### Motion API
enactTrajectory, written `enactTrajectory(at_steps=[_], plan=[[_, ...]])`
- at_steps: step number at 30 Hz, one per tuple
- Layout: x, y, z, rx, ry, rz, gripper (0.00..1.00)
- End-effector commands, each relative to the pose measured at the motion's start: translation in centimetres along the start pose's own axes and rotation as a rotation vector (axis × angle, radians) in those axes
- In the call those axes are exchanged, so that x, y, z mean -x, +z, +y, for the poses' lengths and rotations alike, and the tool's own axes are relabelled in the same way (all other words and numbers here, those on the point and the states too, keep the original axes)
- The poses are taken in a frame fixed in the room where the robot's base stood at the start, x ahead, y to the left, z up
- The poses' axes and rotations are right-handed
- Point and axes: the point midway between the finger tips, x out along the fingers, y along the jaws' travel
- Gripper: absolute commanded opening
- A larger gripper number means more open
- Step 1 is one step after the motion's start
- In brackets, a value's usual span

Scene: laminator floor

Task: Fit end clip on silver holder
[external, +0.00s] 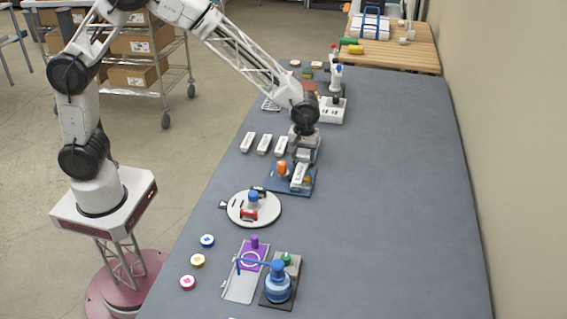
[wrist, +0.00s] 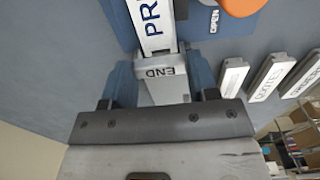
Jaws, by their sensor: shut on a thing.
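A grey-white end clip (wrist: 162,71) marked "END" is between the two fingers of my gripper (wrist: 160,88) in the wrist view. My gripper (external: 306,153) is shut on it, above the far end of a blue board (external: 277,187). A silver holder with a white strip lettered "PR" (wrist: 152,22) lies straight ahead of the clip; its far part is cut off by the frame. The holder (external: 299,175) also shows on the board in the external view. The clip appears to meet or overlap the holder's near end; I cannot tell whether it is seated.
An orange knob (external: 282,168) stands on the board beside the holder, near an "OPEN" label (wrist: 214,21). Several white lettered bars (external: 264,144) lie to the left. A round white plate (external: 262,215) with a blue knob is nearer. The table's right side is clear.

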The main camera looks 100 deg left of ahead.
Motion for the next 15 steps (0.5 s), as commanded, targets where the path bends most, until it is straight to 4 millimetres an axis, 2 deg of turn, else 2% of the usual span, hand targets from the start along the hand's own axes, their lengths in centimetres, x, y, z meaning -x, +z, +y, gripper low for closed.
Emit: enactTrajectory(at_steps=[15], plan=[[-0.56,0.0,0.0,0.0,0.0,0.0,0.33]])
